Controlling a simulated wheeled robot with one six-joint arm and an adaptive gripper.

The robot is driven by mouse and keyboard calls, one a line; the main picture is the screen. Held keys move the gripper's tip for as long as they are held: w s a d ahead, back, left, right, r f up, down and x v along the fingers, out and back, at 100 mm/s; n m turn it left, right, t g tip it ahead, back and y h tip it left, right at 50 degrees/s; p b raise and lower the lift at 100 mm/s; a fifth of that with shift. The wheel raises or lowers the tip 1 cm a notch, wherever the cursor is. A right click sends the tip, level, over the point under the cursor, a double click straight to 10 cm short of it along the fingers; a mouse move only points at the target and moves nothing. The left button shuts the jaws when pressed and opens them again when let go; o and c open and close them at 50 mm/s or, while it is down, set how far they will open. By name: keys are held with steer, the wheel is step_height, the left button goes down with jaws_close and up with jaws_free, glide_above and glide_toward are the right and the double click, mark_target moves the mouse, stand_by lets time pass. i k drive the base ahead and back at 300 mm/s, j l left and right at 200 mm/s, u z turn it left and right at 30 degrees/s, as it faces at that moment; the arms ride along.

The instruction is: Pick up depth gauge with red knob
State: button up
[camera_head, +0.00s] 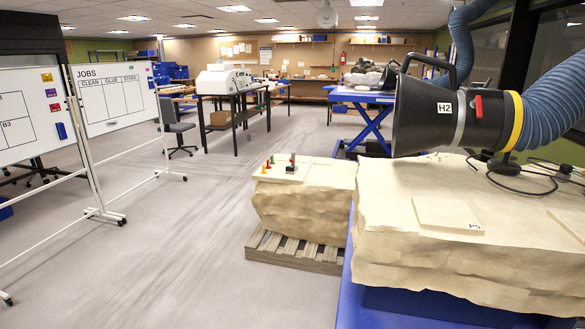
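Several small upright pieces with coloured tops stand on the flat pale top of a plaster-jacketed block (305,200) in the middle of the view. One small red piece (272,159) stands among green and yellow ones at the left of that top. A darker grey-and-black piece (291,168) stands just to their right. They are too small for me to tell which is the depth gauge with the red knob. My gripper is not in view.
The block rests on a wooden pallet (290,252). A larger jacketed block (465,240) marked P5 stands at right on a blue support. A black extractor hood (440,115) marked H2, with blue hose (555,95), hangs over it. Whiteboards (115,97) stand left. Floor between is clear.

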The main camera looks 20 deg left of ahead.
mark_target(290, 169)
steer(key=i+j+u, duration=0.55)
steer(key=j+u, duration=0.2)
steer(key=i+j+u, duration=0.65)
steer(key=i, duration=0.2)
steer(key=i+j+u, duration=0.25)
steer(key=i, duration=0.3)
steer(key=i+l+z, duration=0.1)
steer(key=i+z, duration=0.55)
steer(key=i, duration=0.25)
steer(key=i+j+z, duration=0.2)
steer(key=i+z, duration=0.55)
steer(key=i, duration=0.9)
steer(key=i+l, duration=0.1)
steer(key=i, duration=0.85)
